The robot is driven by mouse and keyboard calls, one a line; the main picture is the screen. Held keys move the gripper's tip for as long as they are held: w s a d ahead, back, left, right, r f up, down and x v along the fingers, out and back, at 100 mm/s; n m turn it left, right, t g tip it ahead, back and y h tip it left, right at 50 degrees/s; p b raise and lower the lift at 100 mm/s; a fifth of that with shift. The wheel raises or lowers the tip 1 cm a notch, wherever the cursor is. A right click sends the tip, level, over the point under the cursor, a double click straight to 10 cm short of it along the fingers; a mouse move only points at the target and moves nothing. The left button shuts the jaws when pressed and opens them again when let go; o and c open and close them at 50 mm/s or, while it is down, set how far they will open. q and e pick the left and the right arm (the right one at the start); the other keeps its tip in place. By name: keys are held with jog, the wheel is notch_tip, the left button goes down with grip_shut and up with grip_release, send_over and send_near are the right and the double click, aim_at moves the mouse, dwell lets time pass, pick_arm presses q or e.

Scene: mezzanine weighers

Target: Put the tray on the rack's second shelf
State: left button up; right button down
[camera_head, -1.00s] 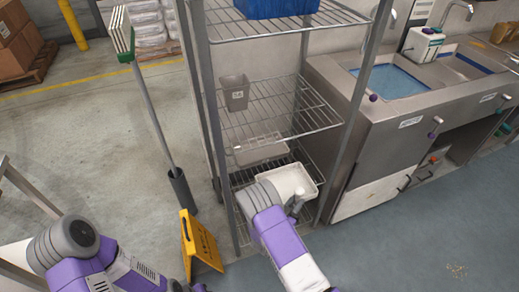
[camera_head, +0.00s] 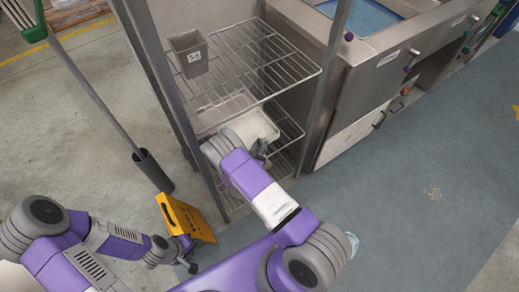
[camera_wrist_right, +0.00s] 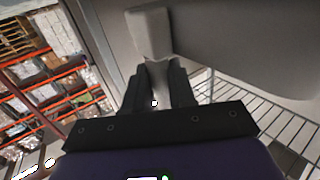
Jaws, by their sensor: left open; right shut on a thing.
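The white tray (camera_head: 262,122) is at the rack's front, below the wire shelf (camera_head: 275,75) that bears a grey bin. My right gripper (camera_wrist_right: 156,88) is shut on the tray's edge; in the right wrist view the tray (camera_wrist_right: 225,35) fills the top as a pale surface. In the head view my right wrist hides part of the tray, and I cannot tell whether it rests on the lower wire shelf (camera_head: 288,130) or hangs just above it. My left gripper (camera_head: 190,266) is low, near the yellow floor sign, apart from the tray and open.
A grey bin (camera_head: 190,54) stands on the shelf above. A pale container (camera_head: 215,112) lies behind the tray. Rack posts (camera_head: 325,85) flank the opening. The blue-grey floor (camera_head: 410,190) at right is clear.

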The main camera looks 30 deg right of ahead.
notch_tip(320, 180, down, 3)
jog(key=shift+f+b, duration=0.15)
jog(key=shift+b, duration=0.45)
jog(key=c, duration=0.9)
grip_release()
jog(key=shift+c, duration=0.2)
jog(key=shift+s+a, duration=0.1)
jog(key=shift+a, duration=0.1)
jog(key=p+v, duration=0.3)
jog(key=v, duration=0.8)
jog(key=shift+s+a, duration=0.15)
jog(key=shift+a, duration=0.05)
